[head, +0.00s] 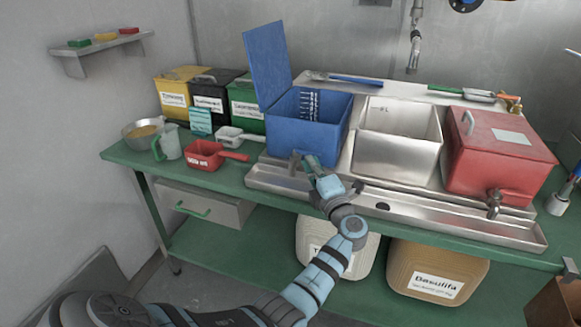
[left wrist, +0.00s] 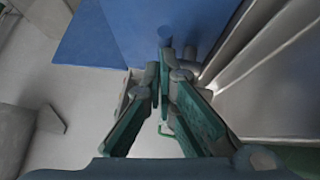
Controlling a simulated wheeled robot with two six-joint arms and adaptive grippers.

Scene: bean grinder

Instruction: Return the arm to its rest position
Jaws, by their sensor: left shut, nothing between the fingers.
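My left arm reaches up from the bottom of the head view. Its gripper (head: 309,163) is at the lower front of the blue box (head: 318,120), near a small grey spout (head: 296,159). In the left wrist view the fingers (left wrist: 167,80) are shut with nothing held between them. The blue box's wall (left wrist: 130,30) fills the area just beyond the fingertips. The fingers are very near the spout area; I cannot tell whether they touch it. My right gripper cannot be made out.
A steel trough (head: 420,217) runs along the bench front. A red box with a tap (head: 500,150) and an open steel box (head: 397,135) stand right. A red scoop (head: 206,156), a jug (head: 170,146) and a bowl (head: 143,131) stand left.

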